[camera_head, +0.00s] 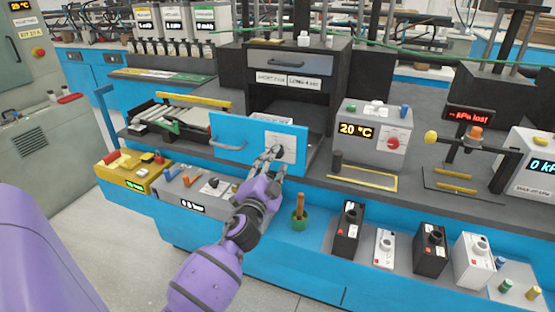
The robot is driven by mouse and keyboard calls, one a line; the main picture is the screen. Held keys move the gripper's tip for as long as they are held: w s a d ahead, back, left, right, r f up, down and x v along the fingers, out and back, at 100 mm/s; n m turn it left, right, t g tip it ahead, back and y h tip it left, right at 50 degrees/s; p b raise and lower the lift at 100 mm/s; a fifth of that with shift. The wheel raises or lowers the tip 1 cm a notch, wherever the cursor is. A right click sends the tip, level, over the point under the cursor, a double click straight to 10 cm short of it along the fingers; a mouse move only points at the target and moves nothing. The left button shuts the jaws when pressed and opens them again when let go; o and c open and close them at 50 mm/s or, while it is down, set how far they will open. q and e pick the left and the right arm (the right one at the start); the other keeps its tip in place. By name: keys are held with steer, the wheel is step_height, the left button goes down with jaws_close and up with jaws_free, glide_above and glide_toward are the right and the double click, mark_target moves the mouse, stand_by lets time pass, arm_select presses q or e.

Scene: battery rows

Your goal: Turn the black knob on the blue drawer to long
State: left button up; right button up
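The blue drawer (232,131) shows its blue front at the middle of the bench, with a grey handle on its left part. A white plate (291,141) is on the right part of that front. The black knob (280,151) on the plate is small and mostly covered by my fingers, so its pointing direction cannot be read. My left gripper (276,157) is at the plate, with its fingertips at the knob. Whether the fingers are closed on the knob is unclear. My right gripper is not in view.
A grey cabinet above bears the labels "SHORT" (270,78) and "LONG" (303,82). A temperature box (373,112) reading 20 °C stands to the right. Black and white units stand further right.

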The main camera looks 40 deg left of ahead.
arm_select(q)
steer(key=v, duration=0.9)
steer(key=shift+d, duration=0.15)
steer(key=s+d+f+n+g+h+p, duration=0.5)
steer(key=s+d+f, duration=0.5)
steer(key=s+f, duration=0.45)
steer(key=s+d+f+g+p, duration=0.2)
steer(key=s+d+f, duration=0.1)
steer(key=s, duration=0.7)
steer(key=s+d+f+n+g+h+p, duration=0.1)
steer(key=s+d+f+g+p, duration=0.2)
steer(key=s+d, duration=0.3)
steer(key=s+f, duration=0.1)
steer(key=s, duration=0.4)
steer(key=shift+s, duration=0.2)
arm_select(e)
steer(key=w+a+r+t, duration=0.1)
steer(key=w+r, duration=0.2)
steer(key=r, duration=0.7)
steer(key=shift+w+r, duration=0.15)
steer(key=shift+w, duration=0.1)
